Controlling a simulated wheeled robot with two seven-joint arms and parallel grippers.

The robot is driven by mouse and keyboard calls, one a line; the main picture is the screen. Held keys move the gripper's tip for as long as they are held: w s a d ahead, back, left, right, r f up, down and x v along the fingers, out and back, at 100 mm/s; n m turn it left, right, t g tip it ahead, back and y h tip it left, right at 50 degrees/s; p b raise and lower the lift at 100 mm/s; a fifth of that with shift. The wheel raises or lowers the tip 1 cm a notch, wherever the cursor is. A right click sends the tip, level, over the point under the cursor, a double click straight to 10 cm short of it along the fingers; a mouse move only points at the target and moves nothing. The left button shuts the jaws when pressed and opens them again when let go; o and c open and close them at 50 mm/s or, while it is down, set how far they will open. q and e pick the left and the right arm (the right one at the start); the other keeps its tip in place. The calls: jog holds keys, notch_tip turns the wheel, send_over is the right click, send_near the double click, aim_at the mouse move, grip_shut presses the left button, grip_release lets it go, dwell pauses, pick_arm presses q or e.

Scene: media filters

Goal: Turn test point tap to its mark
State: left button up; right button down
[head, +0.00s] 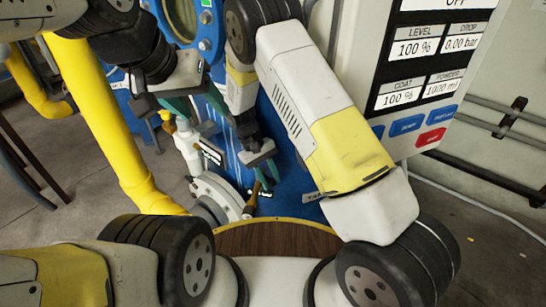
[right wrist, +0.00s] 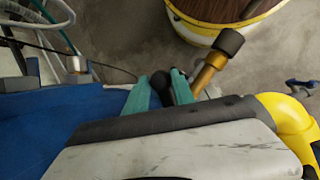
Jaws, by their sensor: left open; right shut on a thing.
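My right gripper (head: 257,150) reaches down in front of the blue panel (head: 288,165). In the right wrist view its teal fingers (right wrist: 165,90) are closed around a dark, rounded handle (right wrist: 161,84), mostly hidden by them. A brass stem with a black end (right wrist: 211,68) sticks out beside the fingers; the brass part also shows just below the gripper in the head view (head: 256,189). I take this to be the test point tap. Its mark cannot be made out. My left gripper (head: 197,106) is open, further left, near a small yellow-handled fitting (head: 168,121).
A white control box (head: 425,75) with readouts and buttons stands at the right. A thick yellow pipe (head: 105,125) runs down at the left. A white curved flange (head: 222,193) and a round wooden top (head: 275,239) lie below. My right forearm covers part of the panel.

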jog(key=shift+s+a+m+g, duration=0.3)
jog(key=shift+a+m+g, duration=0.15)
jog(key=shift+m, duration=0.65)
jog(key=shift+y, duration=0.3)
jog(key=c, duration=1.1)
grip_release()
jog(key=shift+o, duration=0.2)
jog(key=shift+r, duration=0.15)
